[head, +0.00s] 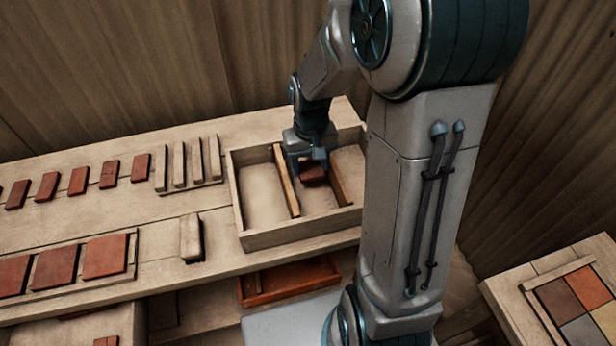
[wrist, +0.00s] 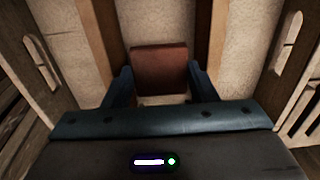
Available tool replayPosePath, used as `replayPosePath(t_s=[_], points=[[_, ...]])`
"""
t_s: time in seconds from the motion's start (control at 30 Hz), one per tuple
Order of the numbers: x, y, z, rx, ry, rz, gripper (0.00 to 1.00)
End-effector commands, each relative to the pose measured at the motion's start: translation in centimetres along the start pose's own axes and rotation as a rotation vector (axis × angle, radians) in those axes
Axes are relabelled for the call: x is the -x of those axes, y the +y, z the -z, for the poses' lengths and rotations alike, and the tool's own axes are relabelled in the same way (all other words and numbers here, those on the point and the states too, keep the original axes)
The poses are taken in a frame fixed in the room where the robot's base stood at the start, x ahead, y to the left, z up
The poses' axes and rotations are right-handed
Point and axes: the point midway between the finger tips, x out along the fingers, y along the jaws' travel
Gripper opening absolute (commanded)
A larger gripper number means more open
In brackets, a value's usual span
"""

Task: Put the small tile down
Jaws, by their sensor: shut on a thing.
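The small tile (wrist: 159,70) is a reddish-brown square held between the two fingers of my gripper (wrist: 160,88). In the head view the tile (head: 313,172) shows under my gripper (head: 308,160), inside the wooden box (head: 249,240). The tile is over the middle section of the box, between two wooden strips, a light one (head: 287,181) on the left and a darker one (head: 338,182) on the right. I cannot tell whether the tile touches the pale floor of the box.
Left of the box are a rack of upright strips (head: 190,183), a row of small red tiles (head: 78,181), a pale block (head: 191,238) and a tray of larger red tiles (head: 105,257). A red open drawer (head: 290,281) sits below. A tray of coloured tiles (head: 560,290) is at right.

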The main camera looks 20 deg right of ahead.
Motion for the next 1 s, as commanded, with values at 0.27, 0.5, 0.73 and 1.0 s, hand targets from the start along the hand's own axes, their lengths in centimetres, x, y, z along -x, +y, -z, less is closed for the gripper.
replayPosePath(t_s=[0.27, 0.5, 0.73, 1.0], points=[[-3.2, 0.0, 0.0, 0.0, -0.002, 0.0, 0.28], [-6.0, -0.1, 0.0, 0.003, -0.001, 0.0, 0.28], [-6.3, -0.1, 0.0, 0.003, 0.001, 0.0, 0.28], [-6.6, -0.1, 0.0, 0.004, 0.001, 0.0, 0.61]])
